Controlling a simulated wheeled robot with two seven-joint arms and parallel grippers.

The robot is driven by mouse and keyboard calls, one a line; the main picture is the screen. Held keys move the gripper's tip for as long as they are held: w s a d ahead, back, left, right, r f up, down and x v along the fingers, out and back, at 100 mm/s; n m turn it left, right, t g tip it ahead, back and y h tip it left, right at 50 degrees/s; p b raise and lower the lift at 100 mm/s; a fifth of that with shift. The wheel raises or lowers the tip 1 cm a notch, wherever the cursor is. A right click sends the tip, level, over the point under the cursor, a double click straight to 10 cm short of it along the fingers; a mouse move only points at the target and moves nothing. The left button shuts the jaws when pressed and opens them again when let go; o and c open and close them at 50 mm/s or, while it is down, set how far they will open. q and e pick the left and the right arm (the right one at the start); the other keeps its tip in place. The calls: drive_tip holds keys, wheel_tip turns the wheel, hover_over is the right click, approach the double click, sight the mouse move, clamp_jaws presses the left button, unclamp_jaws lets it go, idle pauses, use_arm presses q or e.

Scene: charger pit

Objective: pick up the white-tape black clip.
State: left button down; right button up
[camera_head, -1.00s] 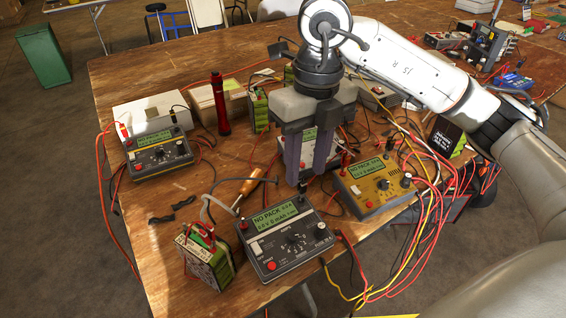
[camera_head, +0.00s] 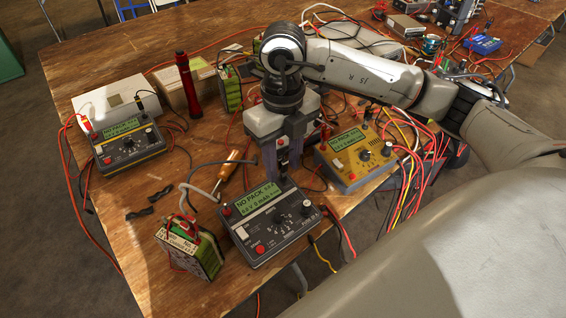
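My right gripper (camera_head: 283,177) points down just behind the dark grey charger (camera_head: 272,222), its two purple-grey fingers near the charger's back edge. A small dark piece, perhaps a black clip, shows at the fingertips. I see no white tape on it, and the fingers hide part of it. I cannot tell whether the fingers are closed on it. A black lead runs left from this spot over the table. My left gripper is not in view.
A green battery pack (camera_head: 190,248) stands left of the dark charger. A yellow charger (camera_head: 355,157) with many leads stands to the right. An orange-handled screwdriver (camera_head: 228,167) and a red torch (camera_head: 188,87) are behind. Bare wood (camera_head: 95,185) lies at the left.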

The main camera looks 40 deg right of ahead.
sight(283, 158)
drive_tip(key=shift+f, duration=0.15)
drive_tip(key=c, duration=0.9)
wheel_tip(283, 158, up, 10)
drive_tip(key=shift+r+p, duration=0.1)
drive_tip(key=shift+p, duration=0.25)
